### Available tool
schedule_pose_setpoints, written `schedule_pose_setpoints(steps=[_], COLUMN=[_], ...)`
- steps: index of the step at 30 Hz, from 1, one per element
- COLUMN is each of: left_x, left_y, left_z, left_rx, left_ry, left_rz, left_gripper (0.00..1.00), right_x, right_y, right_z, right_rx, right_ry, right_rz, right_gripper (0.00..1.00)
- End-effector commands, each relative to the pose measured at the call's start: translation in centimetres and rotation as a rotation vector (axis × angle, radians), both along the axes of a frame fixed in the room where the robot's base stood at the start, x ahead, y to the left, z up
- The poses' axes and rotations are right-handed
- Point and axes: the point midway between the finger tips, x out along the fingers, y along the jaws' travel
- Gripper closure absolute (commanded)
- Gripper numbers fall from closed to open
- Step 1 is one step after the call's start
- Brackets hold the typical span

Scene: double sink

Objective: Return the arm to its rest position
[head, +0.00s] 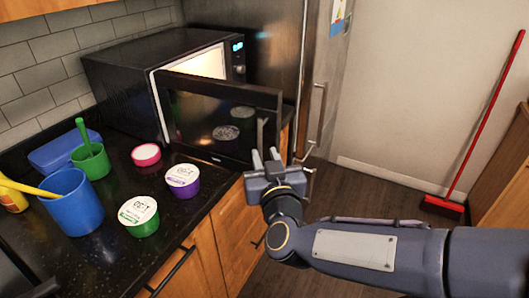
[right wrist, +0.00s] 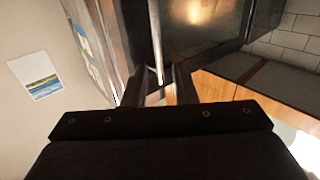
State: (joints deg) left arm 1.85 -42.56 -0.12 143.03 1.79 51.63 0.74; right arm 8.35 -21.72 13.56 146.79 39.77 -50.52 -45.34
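My right arm (head: 355,250) reaches in from the right in the head view. Its gripper (head: 266,160) is beside the lower right part of the open microwave door (head: 215,120); whether it touches the door I cannot tell. In the right wrist view the two fingers (right wrist: 159,82) stand apart with nothing clearly held between them. The black microwave (head: 125,75) has its lit inside showing. My left arm and gripper are not in view.
On the dark counter (head: 105,255) stand a blue cup (head: 72,205), a green cup (head: 92,162), and green (head: 139,222), purple (head: 183,182) and pink (head: 146,155) tubs. The fridge (head: 325,80) is behind the gripper. A red broom (head: 445,205) leans at right; floor between is clear.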

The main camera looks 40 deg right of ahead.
Motion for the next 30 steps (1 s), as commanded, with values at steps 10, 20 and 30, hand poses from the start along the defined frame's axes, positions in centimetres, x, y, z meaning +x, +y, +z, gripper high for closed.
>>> schedule_pose_setpoints(steps=[10, 20, 30], left_x=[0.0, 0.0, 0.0], left_y=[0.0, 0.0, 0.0], left_z=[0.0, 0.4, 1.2], left_rx=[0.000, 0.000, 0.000], left_ry=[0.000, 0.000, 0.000], left_rz=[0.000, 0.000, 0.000], left_gripper=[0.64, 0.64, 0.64], right_x=[0.0, 0.7, -6.9], right_y=[0.0, 4.4, 11.6], right_z=[0.0, -1.0, -7.5], right_rx=[0.001, 0.152, 0.488], right_ry=[0.000, 0.085, 0.630], right_rz=[0.000, 0.264, 0.622], right_gripper=[0.75, 0.75, 0.75])
